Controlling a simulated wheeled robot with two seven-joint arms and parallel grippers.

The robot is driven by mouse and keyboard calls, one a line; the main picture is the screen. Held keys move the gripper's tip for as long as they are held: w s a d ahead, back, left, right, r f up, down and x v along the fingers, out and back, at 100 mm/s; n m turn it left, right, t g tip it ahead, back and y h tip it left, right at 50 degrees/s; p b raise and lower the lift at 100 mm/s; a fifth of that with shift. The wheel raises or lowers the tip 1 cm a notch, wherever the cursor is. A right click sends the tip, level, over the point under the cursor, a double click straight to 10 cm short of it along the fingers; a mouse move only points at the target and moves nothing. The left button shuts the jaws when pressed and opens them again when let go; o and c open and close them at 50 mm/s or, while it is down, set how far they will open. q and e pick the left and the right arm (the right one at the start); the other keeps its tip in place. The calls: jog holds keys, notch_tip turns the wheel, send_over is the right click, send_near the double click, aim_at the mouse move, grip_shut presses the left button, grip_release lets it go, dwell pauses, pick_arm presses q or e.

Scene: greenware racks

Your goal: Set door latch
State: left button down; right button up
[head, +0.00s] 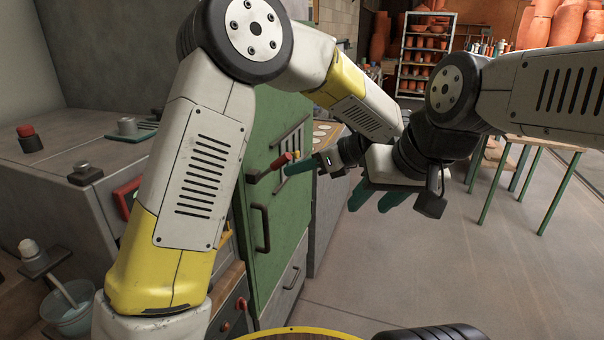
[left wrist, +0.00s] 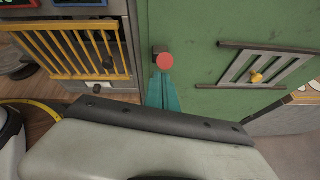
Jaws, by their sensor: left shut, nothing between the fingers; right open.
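The green door (head: 268,130) carries a door latch (head: 262,173) with a dark bar and a red end, and a dark pull handle below it. In the left wrist view the latch's red end (left wrist: 165,61) faces me beside its dark mount. My left gripper (head: 288,169) is shut and empty, its teal fingertips close to the latch's red end. In the left wrist view the fingers (left wrist: 160,88) point at the red end and overlap its lower edge; I cannot tell whether they touch. My right gripper (head: 377,200) is open and empty, out in front of the door's right side.
A framed sliding vent with a yellow knob (left wrist: 257,77) is on the door, right of the latch. A yellow barred guard (left wrist: 80,58) stands left of the door. A grey bench (head: 80,165) stands at left.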

aim_at(267, 170)
pick_arm(q)
jog(key=shift+a+r, duration=0.1)
jog(key=shift+r, duration=0.1)
dwell(0.3)
jog(key=shift+w+a+r+g+h, duration=0.25)
jog(key=shift+a+r+g+h, duration=0.2)
jog(key=shift+r+h, duration=0.45)
jog(key=a+r+h, duration=0.1)
jog(key=h, duration=0.1)
jog(key=w+a+r+g+h, duration=0.1)
jog(key=a+h, duration=0.1)
jog(key=shift+w+r+g, duration=0.1)
jog(key=shift+r+g, duration=0.15)
jog(key=shift+r, duration=0.1)
jog(key=shift+w+a+r+g+h, duration=0.2)
jog(key=shift+a+r+g+h, duration=0.05)
jog(key=shift+a+h, duration=0.3)
jog(key=shift+w+a+r+g+h, duration=0.25)
jog(key=shift+a+h, duration=0.15)
jog(key=shift+h, duration=0.15)
jog(key=shift+w+a+r, duration=0.15)
jog(key=shift+a+r, duration=0.05)
jog(key=shift+a, duration=0.35)
